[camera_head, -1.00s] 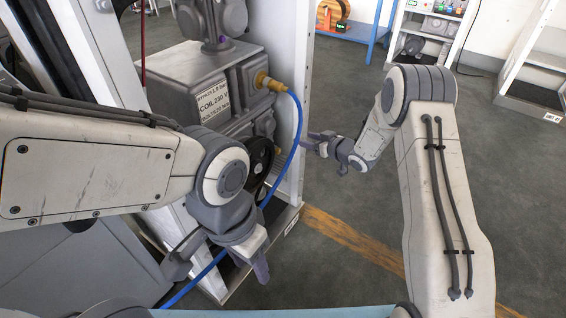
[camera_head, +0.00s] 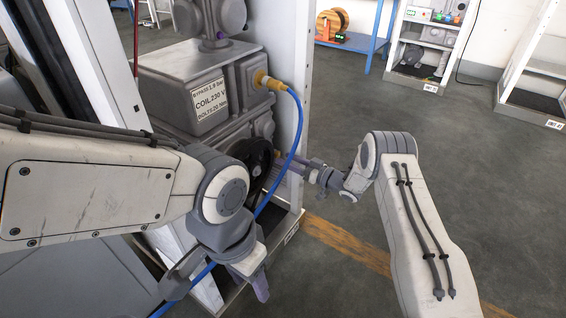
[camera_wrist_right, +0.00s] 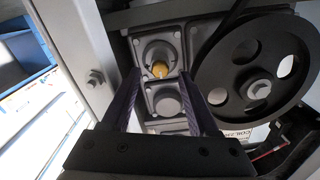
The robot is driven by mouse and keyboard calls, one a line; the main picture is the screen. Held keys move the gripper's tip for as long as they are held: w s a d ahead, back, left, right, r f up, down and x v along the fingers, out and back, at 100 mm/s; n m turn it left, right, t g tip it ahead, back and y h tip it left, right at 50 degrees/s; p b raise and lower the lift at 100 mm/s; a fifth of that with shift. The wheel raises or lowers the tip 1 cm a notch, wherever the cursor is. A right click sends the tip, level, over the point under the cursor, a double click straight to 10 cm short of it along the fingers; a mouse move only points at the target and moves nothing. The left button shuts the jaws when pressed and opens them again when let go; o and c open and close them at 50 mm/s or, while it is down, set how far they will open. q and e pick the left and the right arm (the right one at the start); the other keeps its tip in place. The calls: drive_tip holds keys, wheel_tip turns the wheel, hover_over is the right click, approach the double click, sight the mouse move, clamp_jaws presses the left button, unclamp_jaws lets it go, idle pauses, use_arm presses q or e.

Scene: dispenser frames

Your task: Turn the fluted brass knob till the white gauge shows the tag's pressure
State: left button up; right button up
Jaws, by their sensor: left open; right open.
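The brass knob (camera_wrist_right: 160,69) shows in the right wrist view, in a round grey socket; its fluting is too small to make out. My right gripper (camera_wrist_right: 160,80) is open, its two fingers to either side of the knob in that view; contact cannot be told. In the head view my right gripper (camera_head: 287,168) reaches left to the machine's side, beside the black handwheel. A white tag (camera_head: 210,101) on the machine reads bypass, coil and bolts values; its pressure figure is hard to read. My left gripper (camera_head: 218,284) is open and empty at lower left. No white gauge is visible.
A black handwheel (camera_wrist_right: 253,71) stands close right of the knob in the wrist view. A blue hose (camera_head: 298,130) hangs from a brass fitting (camera_head: 268,81) past the right gripper. A white frame post (camera_head: 306,60) stands beside the machine.

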drive_tip(key=shift+x, duration=1.1)
clamp_jaws()
drive_tip(key=shift+m, duration=0.3)
